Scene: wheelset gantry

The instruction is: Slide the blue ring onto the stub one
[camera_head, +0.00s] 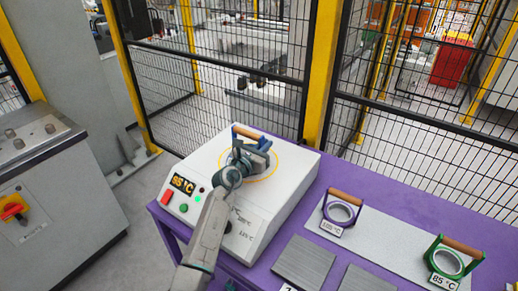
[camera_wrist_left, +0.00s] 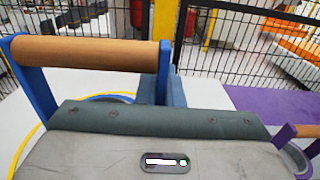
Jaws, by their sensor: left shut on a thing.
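The blue ring (camera_head: 238,130), with a blue frame and a wooden handle, is at the top of the white heater box (camera_head: 200,157), within its yellow circle. My left gripper (camera_head: 258,147) is at the ring and shut on it. In the left wrist view the wooden handle and blue frame of the blue ring (camera_wrist_left: 40,75) stand just beyond my gripper (camera_wrist_left: 172,92); the gripper body hides most of the round part. I cannot tell whether the ring touches the heater top. I cannot make out the stub in either view. My right gripper is not in view.
The heater display (camera_head: 183,184) reads 95 °C. On the purple table (camera_head: 385,195), a purple ring (camera_head: 341,211) and a green ring (camera_head: 446,262) stand on a grey plate (camera_head: 391,238), right of the heater. Dark grey plates (camera_head: 310,262) lie in front. A mesh fence (camera_head: 225,65) stands behind.

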